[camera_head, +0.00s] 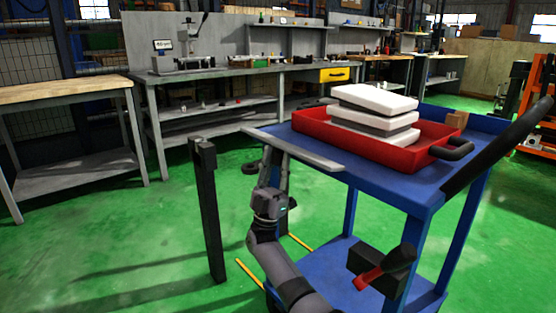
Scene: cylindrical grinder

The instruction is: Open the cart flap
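The blue cart (400,187) stands at the right. A flat light-grey strip, which looks like the cart flap (310,157), lies along the left edge of its top. My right gripper (277,160) points upward just below this strip, outside the cart's left side. Its two fingers look apart, with a gap between them. The fingertips reach up to the strip's underside and are partly hidden by it, so I cannot tell if they touch it. My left gripper is not in view.
A red tray (345,143) with stacked white and grey blocks (375,100) sits on the cart. A black post (209,215) stands left of my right arm. A wooden-topped table (65,91) and a grey workbench (215,73) stand behind. Green floor between is open.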

